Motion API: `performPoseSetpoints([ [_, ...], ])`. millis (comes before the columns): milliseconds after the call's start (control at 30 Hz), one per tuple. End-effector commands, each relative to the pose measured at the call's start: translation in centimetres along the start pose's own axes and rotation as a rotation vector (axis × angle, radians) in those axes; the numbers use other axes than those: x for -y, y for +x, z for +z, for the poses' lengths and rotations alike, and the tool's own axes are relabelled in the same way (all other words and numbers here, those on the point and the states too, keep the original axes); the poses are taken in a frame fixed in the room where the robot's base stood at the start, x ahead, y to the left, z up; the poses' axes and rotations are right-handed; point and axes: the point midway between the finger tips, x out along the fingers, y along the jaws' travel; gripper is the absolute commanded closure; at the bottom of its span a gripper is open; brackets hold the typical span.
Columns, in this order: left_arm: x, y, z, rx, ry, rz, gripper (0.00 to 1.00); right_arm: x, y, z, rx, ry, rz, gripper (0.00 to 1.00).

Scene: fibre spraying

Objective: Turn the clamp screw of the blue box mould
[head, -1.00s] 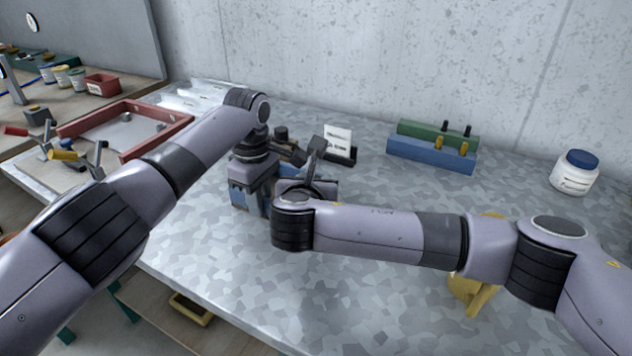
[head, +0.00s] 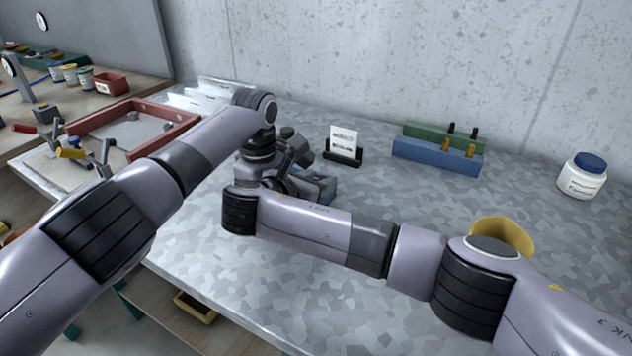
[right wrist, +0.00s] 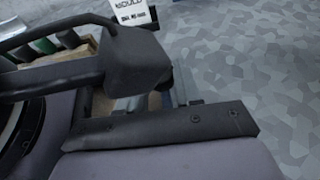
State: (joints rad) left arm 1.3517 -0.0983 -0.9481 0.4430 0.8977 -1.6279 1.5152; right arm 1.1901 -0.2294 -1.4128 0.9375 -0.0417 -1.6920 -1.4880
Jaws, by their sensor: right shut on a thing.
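The blue box mould (head: 322,186) is on the metal table in the middle of the head view, mostly hidden behind my grippers and right forearm. In the right wrist view a strip of its wooden and bluish side (right wrist: 130,104) shows under a dark finger block. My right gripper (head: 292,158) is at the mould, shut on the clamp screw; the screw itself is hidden. My left gripper (head: 262,165) is lowered at the mould's left side, and its fingers are hidden behind my right arm.
A label stand (head: 343,146) stands just behind the mould. Blue and green blocks with pegs (head: 438,156) and a white jar with a blue lid (head: 582,176) are further right. A red-rimmed tray (head: 130,128) lies at the left.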

Motion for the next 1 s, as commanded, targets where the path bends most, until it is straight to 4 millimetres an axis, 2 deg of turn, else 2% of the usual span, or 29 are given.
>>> performPoseSetpoints([
  [267, -0.01, -0.07, 0.05, 0.001, 0.002, 0.000, 1.00, 0.07, 0.08, -0.01, 0.000, -0.001, -0.002, 0.96],
  [300, -0.01, -0.07, 0.04, 0.001, 0.002, 0.000, 1.00, 0.07, 0.08, -0.02, 0.000, -0.001, -0.002, 0.56],
  [367, -0.02, -0.07, 0.04, 0.001, 0.002, 0.000, 1.00, 0.07, 0.08, -0.02, 0.000, -0.001, -0.002, 0.40],
  [1000, -0.04, -0.07, 0.00, 0.001, 0.000, 0.002, 1.00, 0.09, 0.13, 0.10, 0.002, -0.016, 0.042, 0.40],
])
